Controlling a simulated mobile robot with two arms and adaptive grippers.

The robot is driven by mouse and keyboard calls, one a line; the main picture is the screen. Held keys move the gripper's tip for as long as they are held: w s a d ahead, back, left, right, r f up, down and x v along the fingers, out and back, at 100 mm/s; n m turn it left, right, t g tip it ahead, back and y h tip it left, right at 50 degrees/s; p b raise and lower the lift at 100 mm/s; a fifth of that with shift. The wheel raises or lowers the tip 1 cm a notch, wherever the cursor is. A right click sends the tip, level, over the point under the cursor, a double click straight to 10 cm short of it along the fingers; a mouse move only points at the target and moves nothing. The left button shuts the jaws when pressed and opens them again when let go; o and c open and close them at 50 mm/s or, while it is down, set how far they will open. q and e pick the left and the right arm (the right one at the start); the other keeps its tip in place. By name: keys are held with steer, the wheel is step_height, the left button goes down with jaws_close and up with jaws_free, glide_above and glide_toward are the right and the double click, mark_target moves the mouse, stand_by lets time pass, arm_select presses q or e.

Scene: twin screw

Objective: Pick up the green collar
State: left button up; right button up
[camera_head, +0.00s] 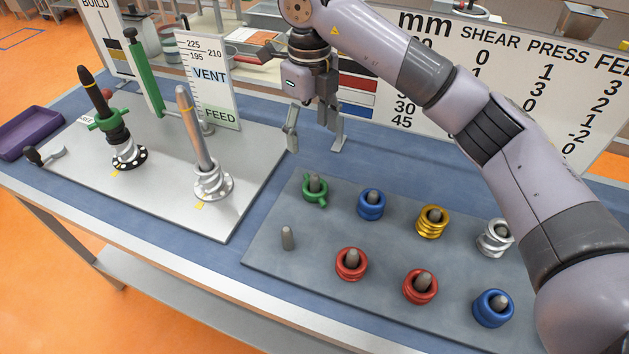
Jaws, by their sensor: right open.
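A green collar (314,190) with small side lugs sits around a grey peg at the far left corner of the grey peg board (330,233). A second green collar (106,121) is around the black screw shaft (93,89) on the light plate at left. My right gripper (315,136) hangs pointing down, open and empty. In the picture it is just above and behind the collar on the peg board, apart from it. My left gripper is not in view.
Blue (371,206), gold (432,223), silver (495,239) and red (351,265) rings stand on neighbouring pegs. One front peg (288,238) is bare. A steel shaft (197,133) stands at left. Upright sign boards (209,83) stand behind.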

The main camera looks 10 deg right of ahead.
steer(key=p, duration=0.1)
glide_above(312, 181)
steer(key=w, duration=0.1)
steer(key=f, duration=0.5)
steer(key=shift+w+d+f, duration=0.1)
steer(key=shift+w+f, duration=0.1)
steer(key=shift+f, duration=0.2)
step_height(312, 181, down, 4)
steer(key=shift+w+r+p, duration=0.1)
steer(key=shift+r+p, duration=0.15)
steer(key=shift+p, duration=0.3)
steer(key=shift+f+p, duration=0.3)
steer(key=shift+f, duration=0.05)
step_height(312, 181, down, 4)
steer(key=shift+d+r+p, duration=0.1)
steer(key=shift+r+p, duration=0.1)
steer(key=shift+p, duration=0.55)
steer(key=shift+f, duration=0.4)
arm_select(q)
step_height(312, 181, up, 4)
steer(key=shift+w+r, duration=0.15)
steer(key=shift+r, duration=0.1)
arm_select(e)
steer(key=shift+c, duration=0.3)
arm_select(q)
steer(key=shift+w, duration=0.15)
arm_select(e)
steer(key=c, duration=1.3)
